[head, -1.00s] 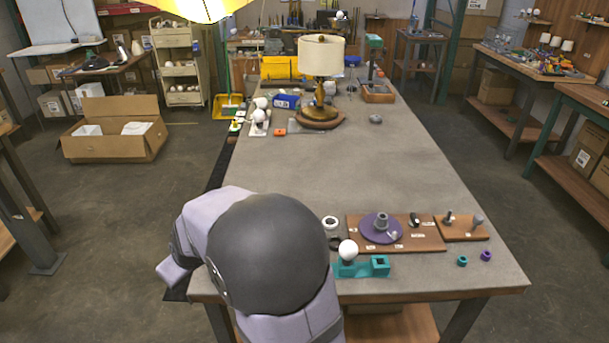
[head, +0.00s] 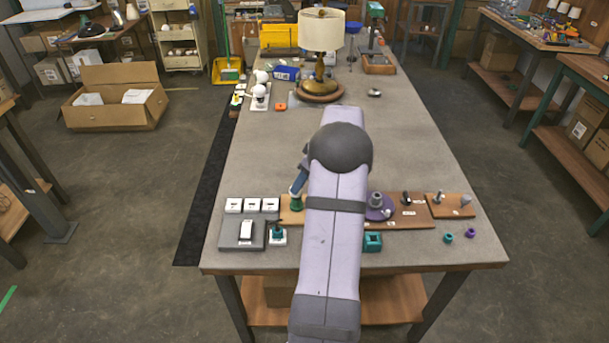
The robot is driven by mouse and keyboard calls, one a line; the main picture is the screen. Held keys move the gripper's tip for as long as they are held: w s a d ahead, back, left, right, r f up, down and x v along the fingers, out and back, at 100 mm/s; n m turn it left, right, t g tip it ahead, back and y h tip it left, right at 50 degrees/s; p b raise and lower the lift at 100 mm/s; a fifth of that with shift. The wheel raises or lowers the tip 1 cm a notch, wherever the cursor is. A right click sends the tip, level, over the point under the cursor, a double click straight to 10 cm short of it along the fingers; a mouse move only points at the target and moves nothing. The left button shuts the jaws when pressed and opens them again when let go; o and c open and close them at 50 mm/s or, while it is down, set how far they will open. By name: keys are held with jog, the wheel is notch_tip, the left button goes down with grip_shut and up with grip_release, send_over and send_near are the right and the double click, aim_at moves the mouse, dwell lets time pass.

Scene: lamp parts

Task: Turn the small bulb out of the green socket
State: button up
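In the head view, a green socket-like piece (head: 297,203) stands on the left end of a wooden board. My gripper (head: 297,189) is just above this piece, partly hidden by my arm. The view is too small to tell whether it is open or shut, or whether it touches the piece. I cannot make out the small bulb. Another dark green piece (head: 277,231) stands on a white plate nearer the front edge.
A grey plate with a white switch (head: 246,231) and several white labelled blocks (head: 252,205) lie left. A lamp (head: 321,58) stands farther back. The table middle is clear.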

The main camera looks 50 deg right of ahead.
jog(key=shift+p+x, duration=1.5)
jog(key=shift+x, duration=2.25)
jog(key=shift+c, duration=0.7)
jog(key=c, duration=0.8)
jog(key=shift+c, duration=0.2)
jog(key=shift+n+b, duration=0.7)
jog(key=shift+b, duration=0.3)
jog(key=shift+n+y+b, duration=0.4)
jog(key=shift+n+g+y+b, duration=0.4)
jog(key=shift+n+b, duration=0.3)
jog(key=shift+n, duration=0.5)
jog(key=shift+r+n+g+y, duration=0.1)
jog(key=shift+n+g+y, duration=0.25)
jog(key=shift+n, duration=0.85)
